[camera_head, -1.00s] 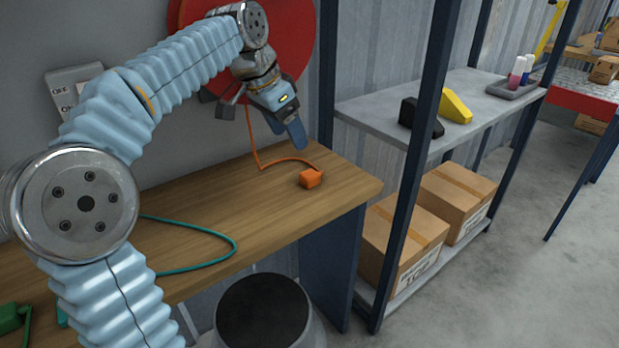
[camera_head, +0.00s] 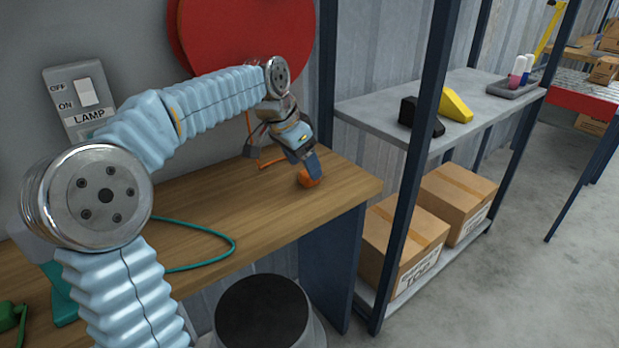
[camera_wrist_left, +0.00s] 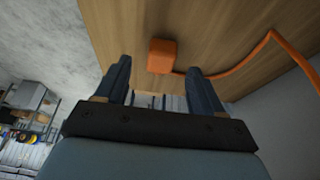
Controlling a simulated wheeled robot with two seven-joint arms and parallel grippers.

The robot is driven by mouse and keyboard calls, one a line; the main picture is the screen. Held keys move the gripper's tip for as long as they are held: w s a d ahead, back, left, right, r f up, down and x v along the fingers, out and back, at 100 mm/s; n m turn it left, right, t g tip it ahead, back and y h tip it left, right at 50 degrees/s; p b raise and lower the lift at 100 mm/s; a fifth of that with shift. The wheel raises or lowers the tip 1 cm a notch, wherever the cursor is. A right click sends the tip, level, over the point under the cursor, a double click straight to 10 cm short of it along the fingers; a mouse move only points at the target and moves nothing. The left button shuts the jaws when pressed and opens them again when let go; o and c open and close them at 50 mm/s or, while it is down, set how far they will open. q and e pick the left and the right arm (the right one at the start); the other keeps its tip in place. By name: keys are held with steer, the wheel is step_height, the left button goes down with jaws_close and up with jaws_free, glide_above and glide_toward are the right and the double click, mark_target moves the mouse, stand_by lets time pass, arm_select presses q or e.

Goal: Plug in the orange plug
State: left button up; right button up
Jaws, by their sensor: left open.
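The orange plug (camera_head: 307,180) lies on the wooden workbench (camera_head: 235,210) near its right end. In the head view the lowered left gripper (camera_head: 310,166) partly covers it. In the left wrist view the orange plug (camera_wrist_left: 162,55) appears ahead of and between the two spread fingers of the left gripper (camera_wrist_left: 158,80), with its orange cord (camera_wrist_left: 235,72) running off to the right. The left gripper is open and empty; the fingers do not visibly grip the plug. No socket for the plug can be made out. My right gripper is not in view.
A lamp switch (camera_head: 88,95) is on the wall at the left. A teal cord (camera_head: 225,245) lies on the bench, with a green object (camera_head: 10,315) at the lower left. A dark-topped stool (camera_head: 262,312) stands in front. A metal shelf (camera_head: 385,110) stands to the right.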

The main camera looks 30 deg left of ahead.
mark_target(304, 179)
arm_select(q)
steer(key=x, duration=0.3)
steer(key=shift+w+f, duration=0.15)
steer(key=shift+f, duration=0.05)
steer(key=c, duration=1)
steer(key=shift+r, duration=0.2)
